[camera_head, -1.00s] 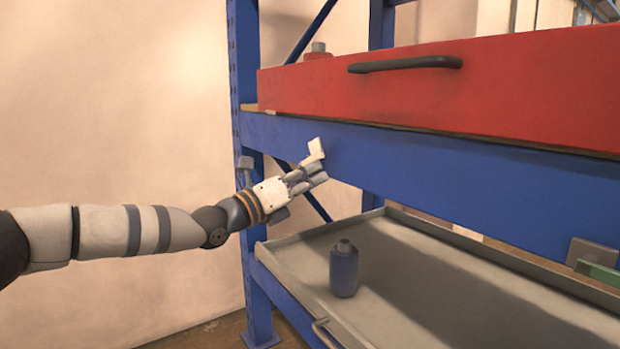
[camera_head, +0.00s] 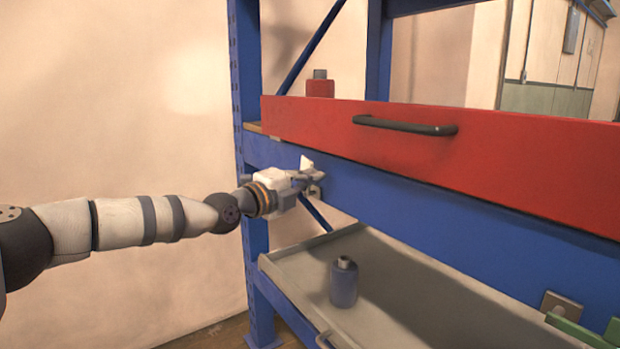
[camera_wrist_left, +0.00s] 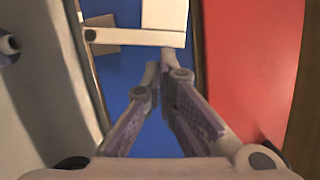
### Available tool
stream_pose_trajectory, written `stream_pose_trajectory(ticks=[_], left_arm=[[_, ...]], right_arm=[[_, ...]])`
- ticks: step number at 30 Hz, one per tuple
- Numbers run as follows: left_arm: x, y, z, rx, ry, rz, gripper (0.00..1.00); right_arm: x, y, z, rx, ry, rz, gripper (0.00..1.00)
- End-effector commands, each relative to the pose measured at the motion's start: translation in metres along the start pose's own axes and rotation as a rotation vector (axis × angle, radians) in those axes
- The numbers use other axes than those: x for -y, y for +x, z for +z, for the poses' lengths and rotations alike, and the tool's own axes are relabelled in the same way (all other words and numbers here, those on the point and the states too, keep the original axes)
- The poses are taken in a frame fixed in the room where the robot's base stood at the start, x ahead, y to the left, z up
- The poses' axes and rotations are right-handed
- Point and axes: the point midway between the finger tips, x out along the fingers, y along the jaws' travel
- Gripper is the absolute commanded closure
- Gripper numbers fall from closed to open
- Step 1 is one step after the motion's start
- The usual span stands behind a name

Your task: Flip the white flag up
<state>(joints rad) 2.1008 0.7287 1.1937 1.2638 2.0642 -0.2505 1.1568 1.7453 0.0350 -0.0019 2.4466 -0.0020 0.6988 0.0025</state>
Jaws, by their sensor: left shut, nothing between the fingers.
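The white flag (camera_head: 307,163) is on the left end of the blue shelf beam, with its grey mounting plate (camera_head: 314,191) partly showing below. In the left wrist view the flag (camera_wrist_left: 140,37) is a white arm with a dark pivot at its left end and a wider white panel. The arm runs from the pivot towards the red drawer's side, so it appears to stand upright. My left gripper (camera_head: 320,177) is shut and empty in front of the beam. Its fingertips (camera_wrist_left: 163,75) are close beside the flag's arm; I cannot tell whether they touch. My right gripper is out of view.
The red drawer (camera_head: 300,118) with a black handle (camera_head: 405,125) is above the beam (camera_head: 450,215). A blue bottle (camera_head: 344,283) stands on the grey tray (camera_head: 420,300) below. A green flag (camera_head: 580,330) is at the lower right. A red bottle (camera_head: 319,88) stands behind the drawer.

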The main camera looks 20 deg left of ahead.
Motion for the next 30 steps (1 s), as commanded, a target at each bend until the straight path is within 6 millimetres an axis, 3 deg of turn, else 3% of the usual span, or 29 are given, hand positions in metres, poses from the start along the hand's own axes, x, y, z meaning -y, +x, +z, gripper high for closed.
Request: stream_pose_trajectory(ticks=[3,30], left_arm=[[0.0022,0.0006,0.0021,0.000,-0.058,0.015,1.00],[0.0054,0.0021,0.0069,-0.001,-0.051,0.015,1.00]], right_arm=[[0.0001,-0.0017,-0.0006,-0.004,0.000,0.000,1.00],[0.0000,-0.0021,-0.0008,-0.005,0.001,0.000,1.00]])
